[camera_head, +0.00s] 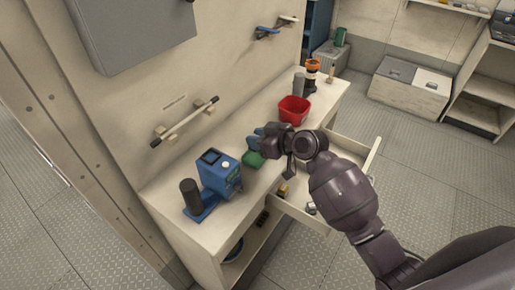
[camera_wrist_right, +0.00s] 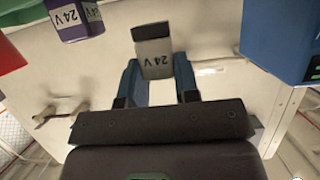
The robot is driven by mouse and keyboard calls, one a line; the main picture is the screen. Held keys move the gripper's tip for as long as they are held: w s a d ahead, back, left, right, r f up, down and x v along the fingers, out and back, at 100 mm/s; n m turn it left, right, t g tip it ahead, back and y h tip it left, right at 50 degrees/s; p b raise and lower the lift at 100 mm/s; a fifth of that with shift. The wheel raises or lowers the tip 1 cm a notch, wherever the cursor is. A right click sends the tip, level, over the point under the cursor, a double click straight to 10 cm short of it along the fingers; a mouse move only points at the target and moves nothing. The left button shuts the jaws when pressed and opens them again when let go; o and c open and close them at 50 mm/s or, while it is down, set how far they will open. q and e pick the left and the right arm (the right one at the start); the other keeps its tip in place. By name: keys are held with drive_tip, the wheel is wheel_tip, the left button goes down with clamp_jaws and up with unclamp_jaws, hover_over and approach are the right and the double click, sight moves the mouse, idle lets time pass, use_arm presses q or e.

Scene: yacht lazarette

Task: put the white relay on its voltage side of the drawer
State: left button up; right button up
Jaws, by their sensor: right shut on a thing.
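In the right wrist view the white relay (camera_wrist_right: 153,52), a small pale block with a darker top and a 24 V label, sits between the blue fingers of my right gripper (camera_wrist_right: 157,78). The gripper is shut on it. In the head view my right gripper (camera_head: 259,139) is over the bench, and the relay cannot be made out there. The drawer (camera_head: 342,175) is pulled out of the bench, partly hidden under my right arm. It holds a small yellow thing (camera_head: 283,190) and a grey thing (camera_head: 310,207). My left gripper is not in view.
A blue device (camera_head: 219,173) with a black cylinder stands on the bench left of the gripper. A green thing (camera_head: 252,159) is just below it, and a red bin (camera_head: 294,109) is behind. A purple 24 V block (camera_wrist_right: 75,18) shows in the wrist view.

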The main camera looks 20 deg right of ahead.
drive_tip(key=shift+f, duration=2)
drive_tip(key=shift+f, duration=0.25)
drive_tip(key=o, duration=0.9)
